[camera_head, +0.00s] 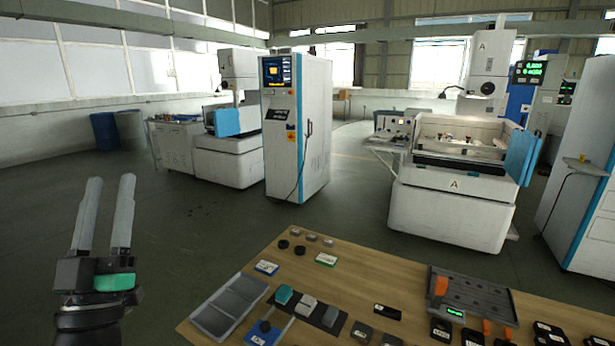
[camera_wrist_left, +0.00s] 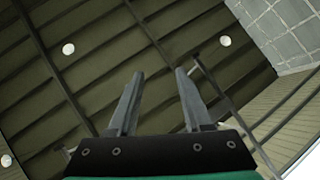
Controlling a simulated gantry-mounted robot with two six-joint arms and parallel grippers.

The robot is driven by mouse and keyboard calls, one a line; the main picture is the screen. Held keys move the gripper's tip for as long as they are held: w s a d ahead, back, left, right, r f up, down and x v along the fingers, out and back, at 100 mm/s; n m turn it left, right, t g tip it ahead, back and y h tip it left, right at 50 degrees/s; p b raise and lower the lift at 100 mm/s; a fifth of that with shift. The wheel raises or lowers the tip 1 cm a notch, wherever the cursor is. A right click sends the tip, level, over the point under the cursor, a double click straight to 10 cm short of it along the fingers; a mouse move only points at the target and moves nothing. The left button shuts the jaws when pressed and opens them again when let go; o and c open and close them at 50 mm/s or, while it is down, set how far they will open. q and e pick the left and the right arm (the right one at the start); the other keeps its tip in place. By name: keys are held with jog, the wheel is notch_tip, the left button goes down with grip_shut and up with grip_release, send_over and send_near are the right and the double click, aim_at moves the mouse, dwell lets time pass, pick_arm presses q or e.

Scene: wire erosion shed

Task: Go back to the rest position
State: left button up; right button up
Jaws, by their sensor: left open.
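My left gripper (camera_head: 109,212) stands upright at the lower left of the head view, left of the wooden table and apart from it. Its two grey fingers point up and are spread, with nothing between them. The left wrist view shows the same open, empty fingers (camera_wrist_left: 155,100) against the ceiling. My right gripper does not show in either view.
A wooden table (camera_head: 350,284) fills the lower right, with a grey tray (camera_head: 229,306), a dark rack (camera_head: 470,294) and several small parts. A tall white cabinet (camera_head: 297,125) and a white machine (camera_head: 448,215) stand beyond. Open floor surrounds my left gripper.

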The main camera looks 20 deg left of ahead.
pick_arm(q)
jog(key=s+d+r+m+t+h+p, duration=0.1)
jog(key=s+d+r+m+h+p, duration=0.25)
jog(key=d+r+h, duration=0.55)
jog(key=s+d+r+m+t+h+p, duration=0.2)
jog(key=s+d+r+m+h+p, duration=0.15)
jog(key=d+r+h, duration=0.55)
notch_tip(320, 180, up, 31)
jog(key=d+y+p, duration=0.2)
jog(key=y+p, duration=0.1)
jog(key=p, duration=3)
jog(key=shift+w+m+g, duration=0.25)
jog(key=shift+m+g, duration=0.05)
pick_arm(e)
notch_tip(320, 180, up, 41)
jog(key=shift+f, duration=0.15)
